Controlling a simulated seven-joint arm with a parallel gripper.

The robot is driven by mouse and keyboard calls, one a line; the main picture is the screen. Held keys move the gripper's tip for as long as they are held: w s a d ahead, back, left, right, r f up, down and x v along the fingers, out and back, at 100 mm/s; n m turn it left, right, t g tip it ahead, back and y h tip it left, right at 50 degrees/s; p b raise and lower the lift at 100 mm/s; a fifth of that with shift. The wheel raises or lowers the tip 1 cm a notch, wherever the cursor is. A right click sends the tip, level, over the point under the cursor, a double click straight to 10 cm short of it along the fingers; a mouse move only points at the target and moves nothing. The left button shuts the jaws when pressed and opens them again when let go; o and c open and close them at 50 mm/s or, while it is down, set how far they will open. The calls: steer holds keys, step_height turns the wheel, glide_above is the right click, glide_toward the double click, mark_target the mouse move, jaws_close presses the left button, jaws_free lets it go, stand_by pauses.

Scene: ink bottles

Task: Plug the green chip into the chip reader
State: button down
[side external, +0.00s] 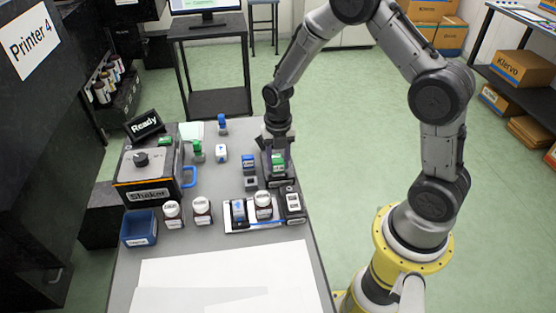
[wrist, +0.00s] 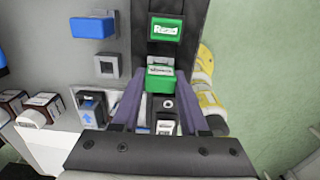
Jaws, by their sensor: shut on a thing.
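The green chip (wrist: 160,82) is between the two fingers of my gripper (wrist: 158,88) in the wrist view, with a pale label on its far face. My gripper is shut on it. The chip reader (wrist: 178,52) is a dark device just beyond the chip, with a lit green screen marked "Read" (wrist: 165,29). In the side view my gripper (side external: 277,148) is low over the reader (side external: 281,182) at the table's right edge, with green showing there. The chip is at or over the reader's near part; I cannot tell whether it is seated, as its lower end is hidden.
A blue chip (side external: 249,160) stands left of the reader, with a grey square socket (wrist: 107,66) near it. A white tray (side external: 270,228) with a bottle (side external: 263,205) and a dark labelled device (side external: 293,205) are in front. The shaker (side external: 148,180) and blue bin (side external: 139,228) stand left.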

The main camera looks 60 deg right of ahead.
stand_by(0.3)
jaws_free()
stand_by(0.4)
steer(key=shift+r, duration=3.5)
